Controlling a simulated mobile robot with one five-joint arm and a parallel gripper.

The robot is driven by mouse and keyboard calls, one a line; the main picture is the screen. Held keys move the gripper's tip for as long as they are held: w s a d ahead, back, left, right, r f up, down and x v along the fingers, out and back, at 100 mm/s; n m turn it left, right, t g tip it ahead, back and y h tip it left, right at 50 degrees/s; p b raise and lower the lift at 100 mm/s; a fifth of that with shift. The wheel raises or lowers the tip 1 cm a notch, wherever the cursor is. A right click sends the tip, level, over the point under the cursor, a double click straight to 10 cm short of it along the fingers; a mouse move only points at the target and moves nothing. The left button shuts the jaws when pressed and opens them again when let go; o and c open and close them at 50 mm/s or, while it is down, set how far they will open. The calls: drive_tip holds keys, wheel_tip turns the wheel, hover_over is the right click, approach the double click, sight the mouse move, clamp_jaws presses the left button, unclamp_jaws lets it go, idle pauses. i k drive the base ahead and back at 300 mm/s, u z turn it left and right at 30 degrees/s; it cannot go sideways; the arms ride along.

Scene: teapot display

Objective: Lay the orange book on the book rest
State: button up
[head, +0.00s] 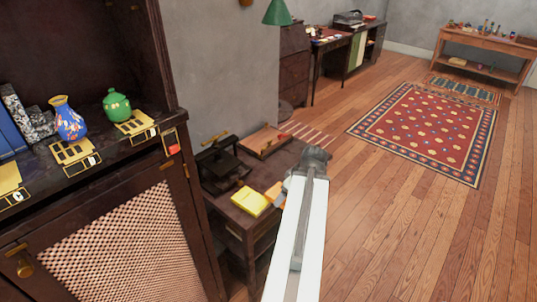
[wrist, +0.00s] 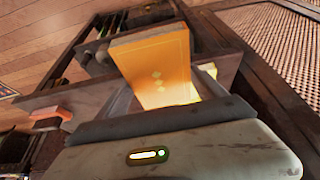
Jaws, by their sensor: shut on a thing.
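My gripper (head: 308,162) is over the right part of the small dark table in the head view. It is shut on the orange book, which fills the middle of the wrist view (wrist: 155,65) and stands out from the jaws. In the head view only a small orange edge (head: 273,192) shows left of the gripper. A tilted brown wooden board (head: 265,141), which looks like the book rest, is at the table's back, beyond and left of the gripper. The book is apart from it. The fingertips are partly hidden.
A yellow book or pad (head: 250,201) lies near the table's front, beside a black object (head: 222,164). A dark cabinet (head: 100,220) with a green pot (head: 117,105) and a blue vase (head: 67,118) stands at left. Wooden floor is clear at right, with a red rug (head: 430,132).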

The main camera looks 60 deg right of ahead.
sight(263, 140)
drive_tip(key=z, duration=0.1)
drive_tip(key=k, duration=0.35)
drive_tip(key=u, duration=1.25)
drive_tip(key=k, duration=2.05)
drive_tip(key=z, duration=0.75)
drive_tip(key=i, duration=2.2)
drive_tip(key=z, duration=0.05)
